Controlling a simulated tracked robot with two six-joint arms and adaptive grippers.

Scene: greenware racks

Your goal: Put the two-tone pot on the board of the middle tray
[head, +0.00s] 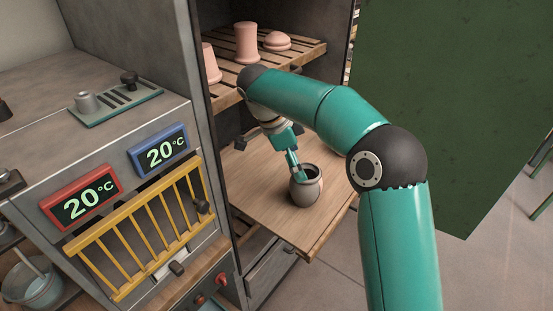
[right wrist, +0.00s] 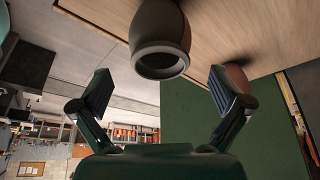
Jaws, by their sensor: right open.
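The two-tone pot (head: 306,191), grey above and brownish below, stands upright on the wooden board (head: 275,205) of the pulled-out middle tray. The right wrist view is upside down and shows the pot (right wrist: 160,45) with its open dark mouth towards me. My right gripper (head: 283,170) is at the pot's upper left in the head view. In the right wrist view my right gripper (right wrist: 160,88) is open and empty, one finger to each side of the pot's mouth, with gaps on both sides. My left gripper is not in view.
A slatted shelf (head: 318,48) above holds several pink pieces (head: 246,42). A brownish round piece (right wrist: 238,76) shows behind a finger in the right wrist view. A green panel (head: 450,110) stands right. A kiln-like cabinet with a yellow grille (head: 150,225) stands left.

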